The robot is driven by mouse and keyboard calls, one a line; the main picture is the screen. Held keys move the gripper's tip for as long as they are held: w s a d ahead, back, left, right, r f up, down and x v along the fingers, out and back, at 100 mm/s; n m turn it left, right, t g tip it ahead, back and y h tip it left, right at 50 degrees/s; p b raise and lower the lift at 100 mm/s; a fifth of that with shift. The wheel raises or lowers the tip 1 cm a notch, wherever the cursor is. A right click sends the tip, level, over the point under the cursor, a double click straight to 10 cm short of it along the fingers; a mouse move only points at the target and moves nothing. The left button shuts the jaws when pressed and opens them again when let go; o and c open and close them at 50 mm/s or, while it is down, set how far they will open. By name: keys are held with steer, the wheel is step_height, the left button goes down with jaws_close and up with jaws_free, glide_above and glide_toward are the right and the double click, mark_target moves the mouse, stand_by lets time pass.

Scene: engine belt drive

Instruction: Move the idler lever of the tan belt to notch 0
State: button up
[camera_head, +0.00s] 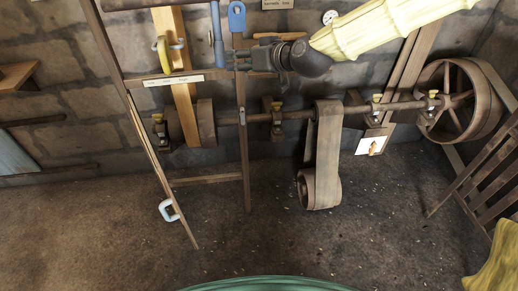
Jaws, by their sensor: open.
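The tan belt (181,100) runs up and down at the left, in front of the stone wall. A yellow ring-shaped grip (162,55) is beside its upper part. A vertical bar (241,130) with a blue handle (237,17) stands to the right of the belt. I cannot tell which of these belongs to the idler lever, and no notch numbers are readable. My gripper (242,60) is open, pointing left, with its fingers close to the vertical bar below the blue handle. Whether they touch it cannot be told.
A blue rod-like grip (218,40) hangs left of the bar. A long shaft (335,110) with pulleys runs across. A brown belt (323,150) hangs mid-right. A spoked wheel (457,95) stands right. The floor is clear in front.

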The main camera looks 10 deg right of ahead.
steer(key=s+d+f+m+g+h, duration=0.1)
steer(key=s+f, duration=0.3)
steer(key=f, duration=0.8)
steer(key=s+d+f+m+g+h, duration=0.1)
steer(key=s+f, duration=0.3)
steer(key=f, duration=0.9)
steer(key=shift+s+d+f+g+h+p, duration=0.3)
steer(key=shift+d+g+h+p, duration=0.2)
steer(key=shift+g, duration=0.3)
steer(key=shift+r, duration=0.1)
